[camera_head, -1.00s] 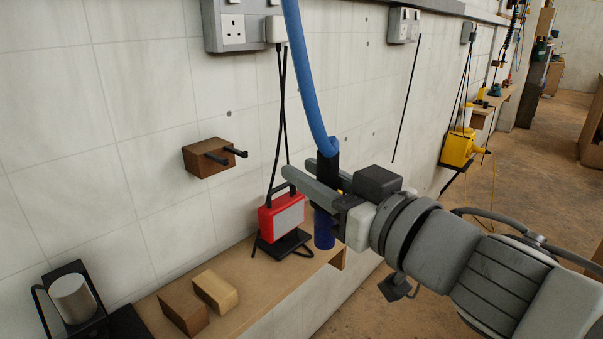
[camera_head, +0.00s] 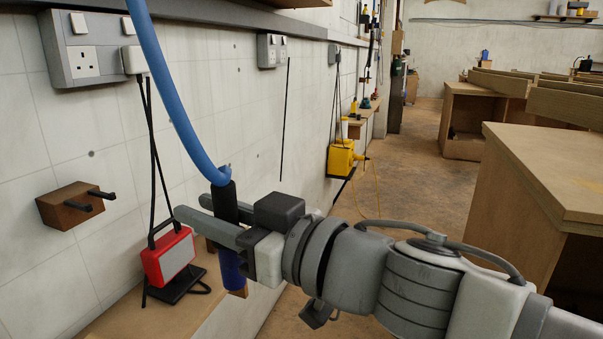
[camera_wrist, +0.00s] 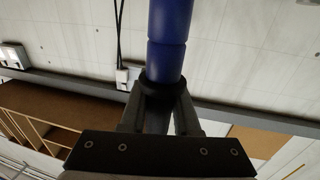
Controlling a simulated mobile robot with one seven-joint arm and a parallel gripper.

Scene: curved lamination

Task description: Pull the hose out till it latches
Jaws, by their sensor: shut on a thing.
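The blue hose (camera_head: 172,95) comes down from above the picture and curves to a black grip section (camera_head: 224,203) with a dark blue end (camera_head: 232,268) below it. My gripper (camera_head: 212,223) is shut on the black section, its two grey fingers on either side. In the wrist view the blue end (camera_wrist: 169,30) rises beyond the black collar (camera_wrist: 165,92) between the fingers. The hose's upper end and any reel or latch are out of view.
A red work lamp (camera_head: 168,256) stands on a wooden shelf (camera_head: 120,318) left of my gripper. A wooden block with pegs (camera_head: 70,206) and sockets (camera_head: 95,47) are on the wall. A wooden bench (camera_head: 545,180) stands at right. Floor between is open (camera_head: 425,200).

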